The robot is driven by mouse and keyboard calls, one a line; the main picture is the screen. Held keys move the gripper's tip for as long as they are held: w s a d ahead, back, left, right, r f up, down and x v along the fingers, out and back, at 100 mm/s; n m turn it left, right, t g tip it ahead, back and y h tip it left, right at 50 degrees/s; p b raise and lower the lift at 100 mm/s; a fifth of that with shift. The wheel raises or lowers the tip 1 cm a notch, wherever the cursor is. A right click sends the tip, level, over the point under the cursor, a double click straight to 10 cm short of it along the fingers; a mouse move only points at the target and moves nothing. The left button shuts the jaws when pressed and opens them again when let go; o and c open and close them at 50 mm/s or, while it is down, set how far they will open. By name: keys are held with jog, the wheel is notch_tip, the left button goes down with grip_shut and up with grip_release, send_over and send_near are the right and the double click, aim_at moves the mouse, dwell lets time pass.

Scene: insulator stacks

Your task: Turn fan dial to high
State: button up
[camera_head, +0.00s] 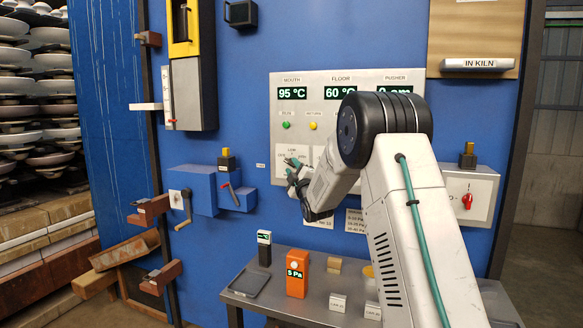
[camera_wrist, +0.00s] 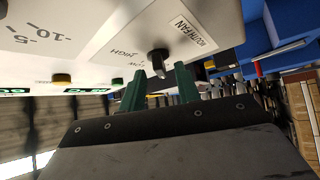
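The fan dial (camera_wrist: 158,60) is a small black knob on the pale control panel (camera_wrist: 90,45). In the wrist view it sits beside the MOUTH FAN label (camera_wrist: 193,32), with the words LOW and HIGH printed near it. My gripper (camera_wrist: 160,80) is open, with one green finger to each side of the dial in this view. I cannot tell whether the fingers touch the dial, or which mark it points to. In the head view my gripper (camera_head: 291,168) is at the panel's lower left, and the dial is hidden behind it.
Readouts show 95 °C (camera_head: 292,93) and 60 °C above green and yellow buttons. A blue box with a crank (camera_head: 185,208) is on the wall to the left. A grey table below holds an orange 5 Pa meter (camera_head: 297,275) and a black meter (camera_head: 264,248).

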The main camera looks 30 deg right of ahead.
aim_at(289, 164)
jog(key=shift+x, duration=0.95)
jog(key=c, duration=0.6)
jog(key=shift+c, duration=0.2)
